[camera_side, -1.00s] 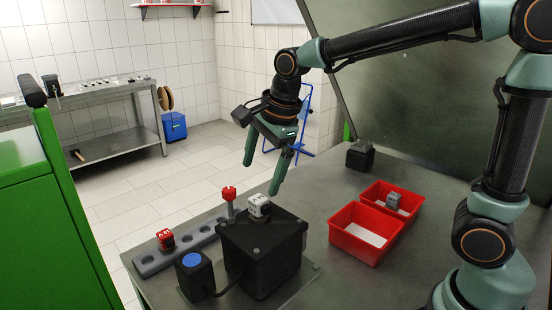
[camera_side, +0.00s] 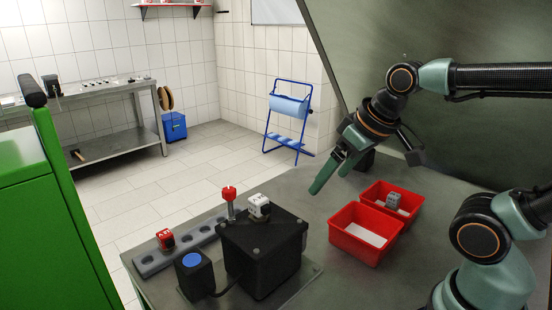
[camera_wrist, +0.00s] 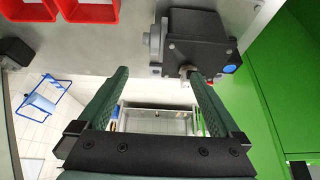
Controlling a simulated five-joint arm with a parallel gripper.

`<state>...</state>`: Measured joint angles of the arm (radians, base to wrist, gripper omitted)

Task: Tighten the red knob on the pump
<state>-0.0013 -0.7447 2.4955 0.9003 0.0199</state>
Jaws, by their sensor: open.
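A red knob (camera_side: 229,193) on a short silver stem stands upright behind a black box (camera_side: 262,250) in the side view. A small grey-white block (camera_side: 259,207) sits on top of the box. I cannot tell which of these parts is the pump. My gripper (camera_side: 328,184) is open and empty, above the bench to the right of the knob and clear of it. In the wrist view, the black box (camera_wrist: 203,40) shows beyond my open fingers (camera_wrist: 158,75), near the right fingertip. I cannot make out the red knob there.
A grey rack (camera_side: 150,265) with holes holds a red block (camera_side: 165,240). A blue button (camera_side: 192,260) sits on a small black box. Two red bins stand to the right: the nearer bin (camera_side: 360,252) and the farther bin (camera_side: 412,204), which holds a grey part (camera_side: 393,201).

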